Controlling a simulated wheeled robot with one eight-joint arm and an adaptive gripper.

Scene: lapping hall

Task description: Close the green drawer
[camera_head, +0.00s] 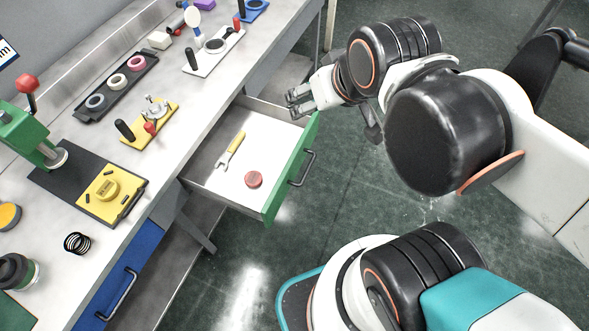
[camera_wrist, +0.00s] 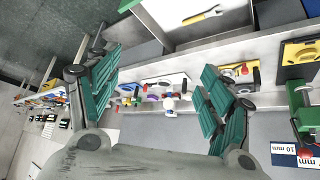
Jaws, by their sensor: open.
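The green drawer (camera_head: 290,171) is pulled out from under the workbench, with its green front and dark bar handle (camera_head: 303,168) facing right. A yellow wrench (camera_head: 230,150) and a small red round piece (camera_head: 253,179) lie inside it. My gripper (camera_head: 296,101) is by the far end of the drawer, near the far top corner of the green front; I cannot tell whether it touches. In the wrist view my gripper's teal fingers (camera_wrist: 165,90) are spread apart with nothing held between them. The wrench (camera_wrist: 203,16) also shows at the top there.
The bench top (camera_head: 190,120) carries a black tray with rings (camera_head: 117,86), a yellow fixture (camera_head: 150,122), a green press (camera_head: 28,135) and a spring (camera_head: 77,243). A blue drawer (camera_head: 122,280) sits shut at lower left. Open floor lies right of the green drawer.

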